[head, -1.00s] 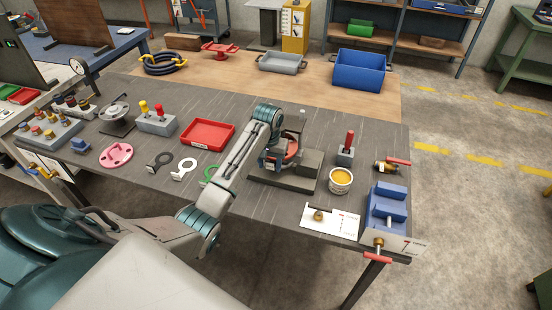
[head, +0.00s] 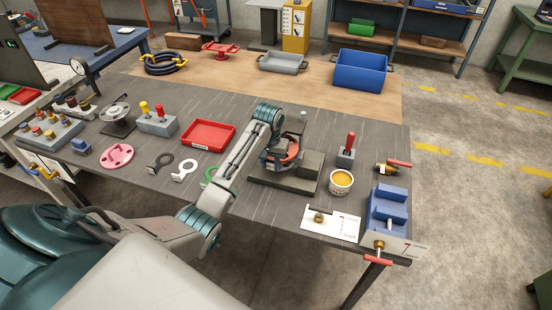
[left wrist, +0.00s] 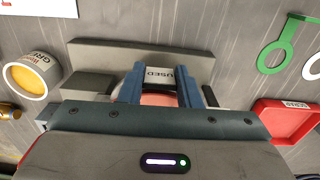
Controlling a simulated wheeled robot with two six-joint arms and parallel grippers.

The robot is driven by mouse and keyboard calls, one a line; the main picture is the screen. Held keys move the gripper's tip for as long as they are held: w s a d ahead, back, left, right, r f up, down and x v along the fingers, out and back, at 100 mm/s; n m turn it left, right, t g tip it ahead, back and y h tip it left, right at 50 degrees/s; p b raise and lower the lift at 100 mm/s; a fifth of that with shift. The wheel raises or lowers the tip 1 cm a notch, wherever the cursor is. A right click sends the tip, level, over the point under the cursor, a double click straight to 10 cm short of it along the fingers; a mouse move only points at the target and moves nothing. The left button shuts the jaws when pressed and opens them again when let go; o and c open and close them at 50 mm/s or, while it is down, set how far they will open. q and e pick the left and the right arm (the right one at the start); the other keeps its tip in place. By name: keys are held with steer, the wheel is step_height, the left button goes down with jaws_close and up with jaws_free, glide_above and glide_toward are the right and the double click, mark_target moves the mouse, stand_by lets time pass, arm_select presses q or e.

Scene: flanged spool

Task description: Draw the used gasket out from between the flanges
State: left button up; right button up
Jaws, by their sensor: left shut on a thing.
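The spool with its reddish flanges (head: 290,154) stands on a dark base (head: 290,184) right of the middle of the table, partly hidden by my left arm. My left gripper (head: 270,160) is at the spool's left side. In the left wrist view, its two blue fingers (left wrist: 160,78) are shut on the used gasket's pale tab (left wrist: 158,73), marked USED. A reddish flange (left wrist: 158,99) shows just below the tab, between the fingers. The gasket's ring is hidden, so I cannot tell how far it sits between the flanges. My right gripper is not in view.
A red tray (head: 208,136) lies left of my arm. A black ring (head: 160,161), a white ring (head: 185,169) and a green ring (head: 209,174) lie in front.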

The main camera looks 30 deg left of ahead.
arm_select(q)
steer(key=s+d, duration=0.3)
steer(key=s, duration=1)
steer(key=shift+s+d, duration=0.15)
steer(key=shift+s, duration=0.15)
stand_by(0.7)
